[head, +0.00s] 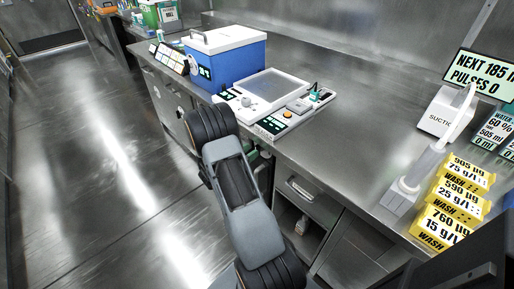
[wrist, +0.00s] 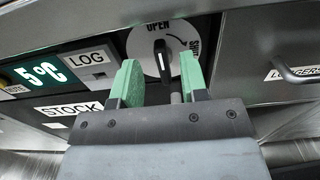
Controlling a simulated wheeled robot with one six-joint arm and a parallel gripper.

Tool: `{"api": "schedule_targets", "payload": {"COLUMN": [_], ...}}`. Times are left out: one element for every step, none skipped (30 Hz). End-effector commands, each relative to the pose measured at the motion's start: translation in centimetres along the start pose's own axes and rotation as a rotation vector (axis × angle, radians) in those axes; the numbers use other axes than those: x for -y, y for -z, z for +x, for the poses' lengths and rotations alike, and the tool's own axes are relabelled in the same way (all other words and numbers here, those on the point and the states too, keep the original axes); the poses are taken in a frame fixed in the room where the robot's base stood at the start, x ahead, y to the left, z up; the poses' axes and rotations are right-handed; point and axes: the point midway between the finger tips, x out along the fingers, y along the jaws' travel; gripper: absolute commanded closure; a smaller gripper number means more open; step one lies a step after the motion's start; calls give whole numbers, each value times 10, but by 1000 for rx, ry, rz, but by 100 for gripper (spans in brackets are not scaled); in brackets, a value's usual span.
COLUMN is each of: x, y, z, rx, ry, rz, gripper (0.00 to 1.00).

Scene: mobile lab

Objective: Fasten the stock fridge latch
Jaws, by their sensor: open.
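The stock fridge latch is a black knob (wrist: 163,58) on a round white dial (wrist: 146,48) in the wrist view. Its handle stands about upright, toward the word OPEN at the top of the dial. A STOCK label (wrist: 72,108) and a 5 °C display (wrist: 42,75) are to the left. My gripper (wrist: 160,80) has its green fingers apart, one on each side below the knob, with nothing between them gripped.
A LOG panel (wrist: 88,60) is left of the dial, and a drawer handle (wrist: 298,74) is to the right. Above, the counter (head: 345,110) carries a white device (head: 270,95), a blue cooler (head: 228,62) and yellow wash blocks (head: 452,205). The floor at left is clear.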

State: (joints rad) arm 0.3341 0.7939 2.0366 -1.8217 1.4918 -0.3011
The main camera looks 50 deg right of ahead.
Motion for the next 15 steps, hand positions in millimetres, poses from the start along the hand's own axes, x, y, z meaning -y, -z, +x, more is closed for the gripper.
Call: {"api": "schedule_targets", "payload": {"x": [1, 1, 1, 1, 0, 0, 0, 1, 1, 0, 0, 0, 0, 0, 0], "y": [0, 0, 0, 0, 0, 0, 0, 0, 0, 0, 0, 0, 0, 0, 0], "z": [9, 13, 18, 22, 26, 30, 32, 35, 37, 39, 40, 42, 43, 43, 44], "rx": [0, 0, 0, -1, -1, 0, 0, 0, 0, 0, 0, 0, 0, 0, 0], "ry": [4, 4, 3, 3, 3, 2, 2, 3, 2, 2, 1, 0, 0, 0, 0], "rz": [1, 1, 1, 1, 1, 1, 0, 0, 0, 0, 0, 0, 0, 0, 0], "gripper": [60, 60, 60, 60, 60, 60, 60, 60, 60, 60, 60, 60, 60, 60, 60]}}
